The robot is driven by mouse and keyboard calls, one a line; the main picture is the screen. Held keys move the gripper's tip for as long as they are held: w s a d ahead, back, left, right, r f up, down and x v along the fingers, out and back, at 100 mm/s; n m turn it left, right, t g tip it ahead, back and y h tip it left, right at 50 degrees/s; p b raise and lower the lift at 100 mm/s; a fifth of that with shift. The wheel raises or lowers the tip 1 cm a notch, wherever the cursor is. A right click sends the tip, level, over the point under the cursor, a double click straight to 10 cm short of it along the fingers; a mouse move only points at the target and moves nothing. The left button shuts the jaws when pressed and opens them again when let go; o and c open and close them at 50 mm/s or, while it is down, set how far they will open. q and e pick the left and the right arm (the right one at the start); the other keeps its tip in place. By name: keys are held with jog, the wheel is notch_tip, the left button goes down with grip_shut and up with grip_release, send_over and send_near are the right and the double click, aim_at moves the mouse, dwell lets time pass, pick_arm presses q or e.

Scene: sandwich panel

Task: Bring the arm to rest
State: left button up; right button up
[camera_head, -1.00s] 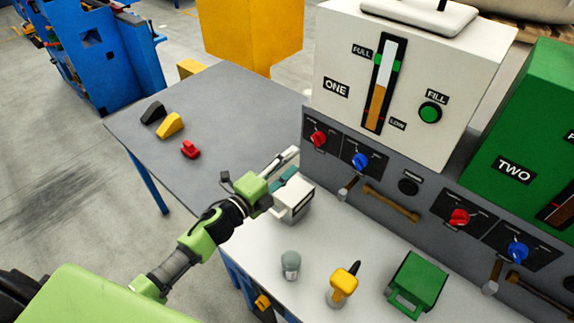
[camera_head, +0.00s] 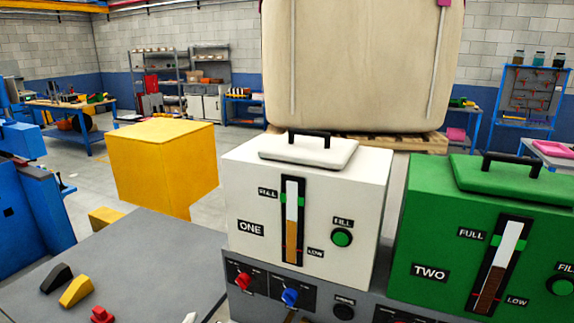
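Neither of my arms shows clearly in the head view now, and neither gripper can be seen. A small light-coloured tip (camera_head: 190,318) shows at the bottom edge; I cannot tell what it belongs to. The white machine marked ONE (camera_head: 309,165) stands in the middle, with a level gauge (camera_head: 292,220) and a green button (camera_head: 342,238). The green machine marked TWO (camera_head: 432,235) stands to its right. Below the white machine is a grey panel with a red knob (camera_head: 243,280) and a blue knob (camera_head: 290,297).
A grey table (camera_head: 130,255) at the lower left carries a black wedge (camera_head: 57,279), a yellow wedge (camera_head: 76,292) and a red piece (camera_head: 102,315). A yellow box (camera_head: 160,170) stands behind it. A large beige sack (camera_head: 365,70) sits on a pallet behind the machines.

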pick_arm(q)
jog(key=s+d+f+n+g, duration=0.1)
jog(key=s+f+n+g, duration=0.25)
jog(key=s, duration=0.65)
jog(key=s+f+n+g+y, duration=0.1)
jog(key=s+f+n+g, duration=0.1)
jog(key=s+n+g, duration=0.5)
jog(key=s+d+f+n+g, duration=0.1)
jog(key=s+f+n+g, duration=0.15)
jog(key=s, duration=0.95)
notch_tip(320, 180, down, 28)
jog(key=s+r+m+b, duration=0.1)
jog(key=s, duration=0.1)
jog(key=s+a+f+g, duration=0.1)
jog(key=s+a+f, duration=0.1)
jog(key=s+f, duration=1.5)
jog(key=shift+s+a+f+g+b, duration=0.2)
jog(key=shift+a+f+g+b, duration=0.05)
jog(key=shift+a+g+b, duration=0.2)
